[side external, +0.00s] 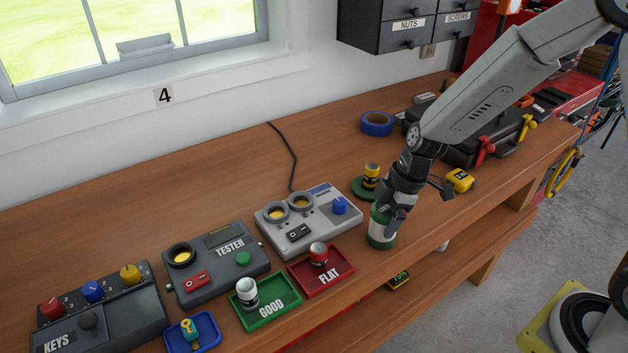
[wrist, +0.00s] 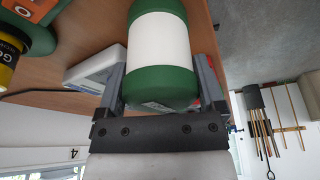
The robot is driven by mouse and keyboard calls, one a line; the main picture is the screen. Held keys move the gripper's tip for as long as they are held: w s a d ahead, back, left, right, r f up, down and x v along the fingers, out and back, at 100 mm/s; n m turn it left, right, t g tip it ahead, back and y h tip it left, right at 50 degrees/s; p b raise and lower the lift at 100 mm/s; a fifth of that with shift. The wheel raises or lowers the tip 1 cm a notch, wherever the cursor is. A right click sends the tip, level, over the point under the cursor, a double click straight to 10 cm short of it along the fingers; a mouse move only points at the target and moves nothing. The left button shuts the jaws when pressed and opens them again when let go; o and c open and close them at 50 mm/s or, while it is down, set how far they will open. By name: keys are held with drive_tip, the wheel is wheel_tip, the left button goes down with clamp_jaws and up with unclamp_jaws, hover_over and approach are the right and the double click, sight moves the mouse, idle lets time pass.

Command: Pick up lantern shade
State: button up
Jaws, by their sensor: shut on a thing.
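The lantern shade (side external: 378,232) is a cylinder with a white middle and green ends. In the side view it is upright near the bench's front edge; whether it touches the bench is unclear. My gripper (side external: 390,212) is around its upper part and hides some of it. In the wrist view the shade (wrist: 160,45) fills the space between the two fingers of my gripper (wrist: 160,85), which is shut on it. A green round base (side external: 362,190) with a yellow-and-black battery (side external: 371,174) on it stands just behind my gripper.
Left of the shade are a red FLAT tray (side external: 343,277), a green GOOD tray (side external: 290,315), a grey device (side external: 325,238) and a dark tester (side external: 245,262). A yellow tape measure (side external: 461,180) and black case (side external: 480,150) lie right. Blue tape (side external: 377,123) lies behind.

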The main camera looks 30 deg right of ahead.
drive_tip(key=shift+r, duration=0.8)
drive_tip(key=s+d+r, duration=0.1)
drive_tip(key=s+r, duration=1)
drive_tip(key=s, duration=0.2)
drive_tip(key=shift+s+d, duration=0.35)
drive_tip(key=shift+s, duration=0.05)
drive_tip(key=shift+r, duration=0.1)
drive_tip(key=shift+w, duration=0.15)
